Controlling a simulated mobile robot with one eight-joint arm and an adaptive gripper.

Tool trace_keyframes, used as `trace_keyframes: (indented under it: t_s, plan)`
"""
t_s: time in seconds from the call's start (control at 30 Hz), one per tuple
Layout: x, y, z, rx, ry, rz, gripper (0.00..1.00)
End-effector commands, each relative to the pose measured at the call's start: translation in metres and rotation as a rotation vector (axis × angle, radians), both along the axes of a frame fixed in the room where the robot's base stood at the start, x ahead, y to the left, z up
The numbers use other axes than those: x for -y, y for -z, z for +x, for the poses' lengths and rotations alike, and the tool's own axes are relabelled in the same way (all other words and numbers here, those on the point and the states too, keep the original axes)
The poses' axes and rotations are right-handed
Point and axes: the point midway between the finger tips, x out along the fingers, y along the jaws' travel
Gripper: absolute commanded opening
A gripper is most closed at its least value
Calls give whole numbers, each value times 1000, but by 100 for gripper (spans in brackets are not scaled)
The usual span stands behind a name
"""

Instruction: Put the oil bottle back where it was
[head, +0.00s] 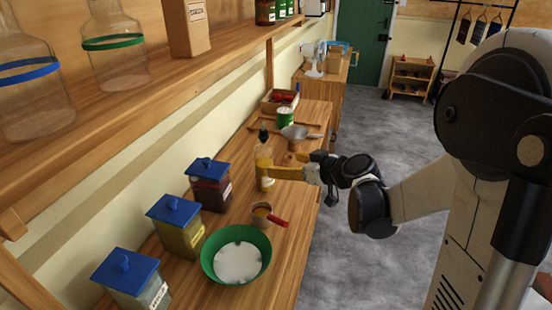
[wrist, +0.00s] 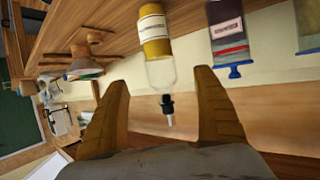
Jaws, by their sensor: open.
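The oil bottle (head: 264,153) stands upright on the wooden counter, clear above with yellow oil below, a pale label and a dark spout. In the wrist view the bottle (wrist: 159,72) appears inverted, its spout in the gap between my fingers. My gripper (head: 286,164) is open at the bottle, one yellow-brown finger crossing in front of its lower part in the head view. The fingers also show in the wrist view (wrist: 160,80), one on each side of the bottle with gaps. I cannot tell how deep the bottle sits between them.
Blue-lidded jars (head: 209,184) line the wall side. A red-handled cup (head: 262,214) and a green bowl (head: 207,262) with white contents stand nearer. A metal funnel (head: 294,133), a green can (head: 285,117) and a crate (head: 270,107) lie beyond. A shelf (head: 160,83) overhangs the counter's wall side.

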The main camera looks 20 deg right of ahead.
Motion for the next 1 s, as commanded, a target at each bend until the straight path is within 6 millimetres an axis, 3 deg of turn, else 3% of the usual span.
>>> trace_keyframes:
  t_s: [0.13,0.27,0.4,0.53,0.7,0.8,1.0]
  plan:
    - [-1,-6,-13,-16,-1,2,79]
    - [-21,-13,-37,-104,5,2,79]
    - [-50,-20,-90,-269,50,-12,79]
    - [-63,-21,-149,-403,136,-41,79]
    - [-59,-16,-218,-510,276,-83,79]
    - [-52,-13,-245,-535,347,-103,79]
    - [-43,-11,-267,-549,417,-118,79]
